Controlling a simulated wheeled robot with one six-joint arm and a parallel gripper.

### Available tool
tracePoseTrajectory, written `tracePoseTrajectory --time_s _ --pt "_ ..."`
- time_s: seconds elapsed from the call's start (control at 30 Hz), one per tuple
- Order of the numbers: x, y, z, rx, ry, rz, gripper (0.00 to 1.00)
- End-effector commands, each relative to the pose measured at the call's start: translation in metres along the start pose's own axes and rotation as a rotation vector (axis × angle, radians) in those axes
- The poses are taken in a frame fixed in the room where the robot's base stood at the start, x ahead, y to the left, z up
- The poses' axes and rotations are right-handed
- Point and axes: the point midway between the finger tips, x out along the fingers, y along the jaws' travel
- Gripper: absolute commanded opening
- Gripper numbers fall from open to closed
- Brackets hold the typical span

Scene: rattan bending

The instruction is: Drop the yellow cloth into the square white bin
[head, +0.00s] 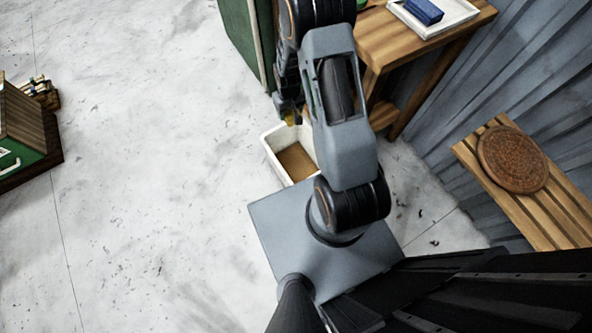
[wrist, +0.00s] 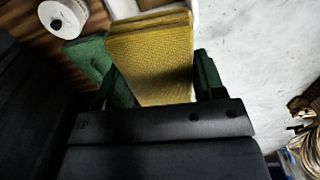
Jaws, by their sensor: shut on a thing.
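The folded yellow cloth (wrist: 150,58) fills the space between the green fingers of my gripper (wrist: 160,78) in the wrist view, and my gripper is shut on it. In the head view only a small yellow bit of the cloth (head: 291,118) shows below my gripper (head: 289,111). The square white bin (head: 273,157) stands on the floor, with a brown inside. My gripper appears at the bin's far edge in the head view, above it; the height is hard to tell. My arm hides the bin's right side. White edges show behind the cloth in the wrist view.
A wooden table (head: 385,35) with a white tray (head: 460,14) and blue block (head: 424,11) stands at upper right. A slatted bench (head: 562,205) holds a round woven disc (head: 512,159). A white roll (wrist: 62,18) shows in the wrist view.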

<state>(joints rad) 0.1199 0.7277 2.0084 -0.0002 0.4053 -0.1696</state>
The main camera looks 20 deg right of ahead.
Motion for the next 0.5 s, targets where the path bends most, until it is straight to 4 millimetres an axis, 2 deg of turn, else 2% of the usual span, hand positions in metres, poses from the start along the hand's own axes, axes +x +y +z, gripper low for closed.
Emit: tracePoseTrajectory --time_s 0.03,0.1,0.3,0.5 --pt "0.043 0.005 0.0 -0.001 -0.001 0.0 0.41" --pt "0.074 0.011 -0.001 -0.01 -0.002 0.0 0.41" --pt "0.153 0.026 -0.002 -0.032 -0.002 0.0 0.41" --pt "0.211 0.038 -0.002 -0.049 0.0 0.0 0.41"
